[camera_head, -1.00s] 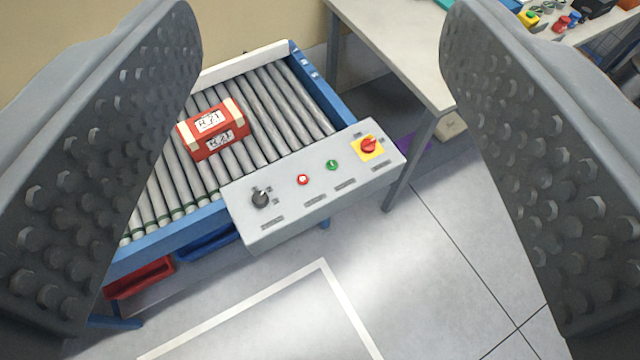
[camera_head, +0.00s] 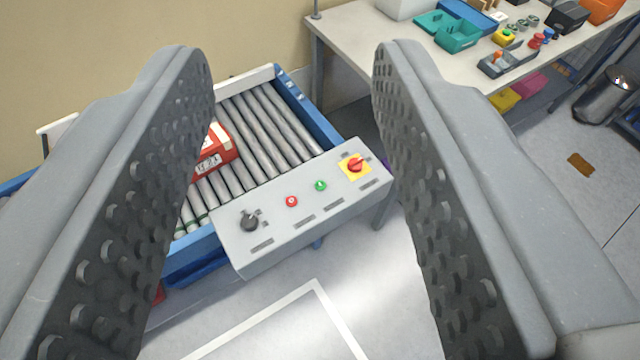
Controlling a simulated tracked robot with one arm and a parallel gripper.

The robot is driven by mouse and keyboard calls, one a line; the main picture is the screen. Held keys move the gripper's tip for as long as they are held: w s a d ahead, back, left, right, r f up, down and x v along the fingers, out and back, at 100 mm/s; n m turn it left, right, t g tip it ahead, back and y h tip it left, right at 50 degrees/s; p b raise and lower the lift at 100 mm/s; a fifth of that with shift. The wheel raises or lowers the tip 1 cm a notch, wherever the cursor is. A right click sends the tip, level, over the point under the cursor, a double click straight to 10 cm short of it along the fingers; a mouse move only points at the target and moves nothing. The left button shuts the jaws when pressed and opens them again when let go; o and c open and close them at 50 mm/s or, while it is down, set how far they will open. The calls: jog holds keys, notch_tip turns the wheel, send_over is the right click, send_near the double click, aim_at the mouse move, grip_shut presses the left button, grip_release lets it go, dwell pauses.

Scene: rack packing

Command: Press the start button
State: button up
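The grey control panel (camera_head: 285,235) sits on the front side of the roller conveyor (camera_head: 262,128). On it, left to right, are a black rotary knob (camera_head: 249,221), a red button (camera_head: 292,201), a green button (camera_head: 320,185) with a light mark, and a red rotary switch (camera_head: 355,165) on a yellow plate. The green button looks like the start button; its label is too small to read. My gripper (camera_head: 290,60) is open and empty, its two studded fingers framing the panel from left and right. The fingers appear above the panel, apart from it.
A red box (camera_head: 217,152) with white labels lies on the rollers, partly hidden by the left finger. A table (camera_head: 365,50) at the back right holds teal containers (camera_head: 457,36) and small coloured parts. A metal bin (camera_head: 604,95) stands at far right. Floor in front is clear.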

grip_shut()
dwell(1.4)
